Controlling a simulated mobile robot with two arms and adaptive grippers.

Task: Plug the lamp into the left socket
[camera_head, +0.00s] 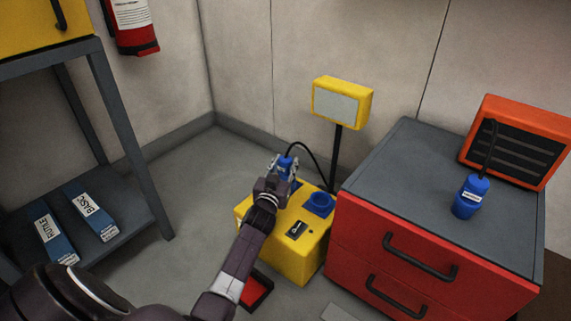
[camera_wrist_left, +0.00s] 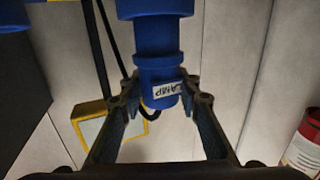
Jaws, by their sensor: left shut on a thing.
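The yellow lamp (camera_head: 342,103) with a pale panel stands on a black post behind a yellow socket box (camera_head: 291,255). It also shows in the left wrist view (camera_wrist_left: 95,131). My left gripper (camera_head: 284,172) is shut on the blue lamp plug (camera_head: 285,163), labelled LAMP in the left wrist view (camera_wrist_left: 158,62). A black cable runs from the plug. The plug is in line with the blue left socket (camera_wrist_left: 155,8) and meets it in the picture; how deep it sits I cannot tell. The right socket (camera_head: 318,204) is empty. My right gripper is not in view.
A red cabinet (camera_head: 428,262) with a grey top stands right of the box. On it are an orange heater (camera_head: 516,141) and its blue plug (camera_head: 470,196). A grey shelf (camera_head: 137,219) with blue boxes stands left. Walls close off the back.

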